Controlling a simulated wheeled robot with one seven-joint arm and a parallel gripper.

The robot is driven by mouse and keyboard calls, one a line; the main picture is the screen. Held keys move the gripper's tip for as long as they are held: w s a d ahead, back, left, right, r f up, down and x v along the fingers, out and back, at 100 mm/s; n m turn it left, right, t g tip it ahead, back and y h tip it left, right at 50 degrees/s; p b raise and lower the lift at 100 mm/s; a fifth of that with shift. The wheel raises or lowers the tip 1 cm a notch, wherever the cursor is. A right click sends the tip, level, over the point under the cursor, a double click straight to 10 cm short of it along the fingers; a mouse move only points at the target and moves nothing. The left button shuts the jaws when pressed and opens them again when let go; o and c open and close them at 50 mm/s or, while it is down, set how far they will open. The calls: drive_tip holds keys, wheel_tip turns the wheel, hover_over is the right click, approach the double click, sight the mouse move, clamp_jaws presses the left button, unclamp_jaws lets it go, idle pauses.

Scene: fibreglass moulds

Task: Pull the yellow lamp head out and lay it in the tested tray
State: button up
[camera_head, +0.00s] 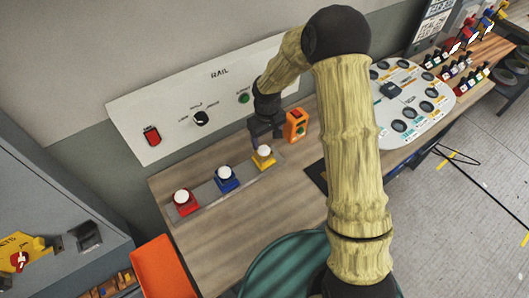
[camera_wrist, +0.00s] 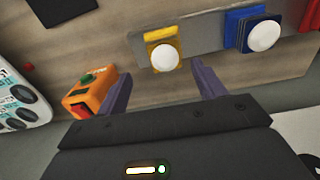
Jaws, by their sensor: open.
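The yellow lamp head (camera_head: 266,162) has a white dome and sits upright at the right end of a grey strip (camera_head: 205,194) on the wooden bench. In the wrist view the yellow lamp head (camera_wrist: 153,38) lies beyond and between my two fingers. My gripper (camera_head: 260,143) is just behind and above it in the head view, pointing down. In the wrist view my gripper (camera_wrist: 160,84) is open, with nothing between its fingers. No tray that reads as tested can be made out; my arm hides part of the bench.
Blue (camera_head: 226,182) and red (camera_head: 184,205) lamp heads share the strip. An orange box with a green button (camera_head: 296,126) stands close to the right of my gripper. The RAIL panel (camera_head: 180,95) rises behind. An orange tray-like surface (camera_head: 160,270) is at lower left.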

sight(264, 149)
drive_tip(key=shift+w+a+f, duration=0.25)
drive_tip(key=shift+a+f, duration=0.25)
drive_tip(key=shift+a, duration=0.05)
wheel_tip(264, 149, down, 9)
drive_tip(key=b, duration=0.6)
idle(1.0)
drive_tip(key=c, duration=1.3)
drive_tip(key=shift+r+p, duration=1.9)
drive_tip(key=shift+r, duration=1.2)
